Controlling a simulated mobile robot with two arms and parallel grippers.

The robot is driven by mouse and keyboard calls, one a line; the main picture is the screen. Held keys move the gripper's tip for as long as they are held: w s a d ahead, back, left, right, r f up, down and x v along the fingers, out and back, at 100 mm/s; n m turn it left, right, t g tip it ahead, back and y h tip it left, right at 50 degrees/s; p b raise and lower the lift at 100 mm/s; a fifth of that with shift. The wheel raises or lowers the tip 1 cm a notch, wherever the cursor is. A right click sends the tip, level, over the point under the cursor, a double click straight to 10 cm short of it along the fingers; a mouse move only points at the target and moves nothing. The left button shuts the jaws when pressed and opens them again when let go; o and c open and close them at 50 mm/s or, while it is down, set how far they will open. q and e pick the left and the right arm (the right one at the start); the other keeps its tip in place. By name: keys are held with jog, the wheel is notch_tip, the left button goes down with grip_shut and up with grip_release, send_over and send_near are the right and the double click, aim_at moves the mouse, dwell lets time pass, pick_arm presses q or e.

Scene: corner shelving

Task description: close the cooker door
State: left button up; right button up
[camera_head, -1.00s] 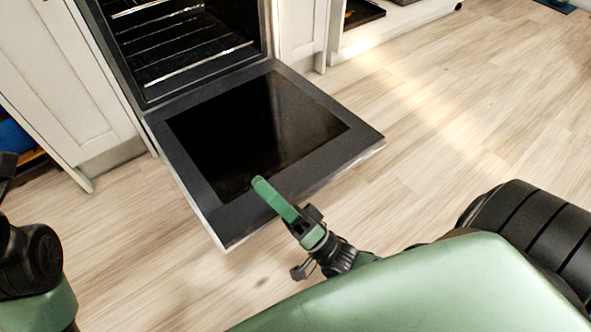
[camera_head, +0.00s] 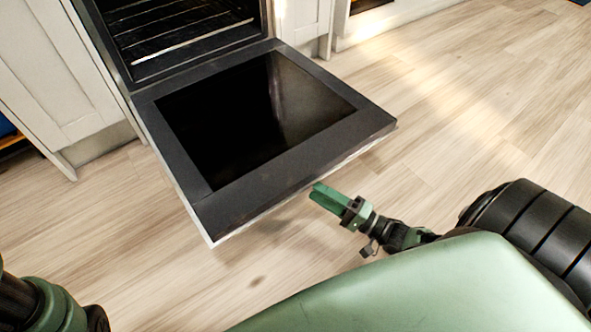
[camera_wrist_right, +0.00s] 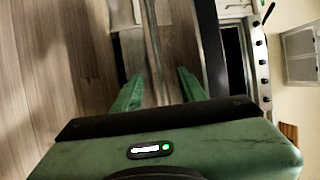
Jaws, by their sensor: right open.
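The cooker door (camera_head: 170,150) is folded down, lying open in front of the oven, with a dark glass panel inside a grey frame. My right gripper (camera_head: 318,192) is just off the door's front edge, to the right of its middle, with its fingers pointing at that edge. In the right wrist view the two green fingers (camera_wrist_right: 157,88) stand apart, with the door's edge (camera_wrist_right: 155,50) showing between and beyond them. I cannot tell whether they touch it. On the left, part of my left arm shows, but its gripper does not.
The oven cavity (camera_head: 180,25) with wire racks is open behind the door. White cabinets (camera_head: 55,70) stand on both sides. The wooden floor (camera_head: 480,110) is clear to the right. In the right wrist view the cooker's front with knobs (camera_wrist_right: 262,60) shows at right.

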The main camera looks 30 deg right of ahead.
jog(key=f+b+x, duration=0.1)
jog(key=b+x, duration=0.2)
jog(key=x, duration=0.5)
jog(key=shift+w+d+r, duration=0.2)
jog(key=shift+d+r, duration=0.05)
jog(key=shift+r, duration=0.1)
grip_shut()
dwell(1.0)
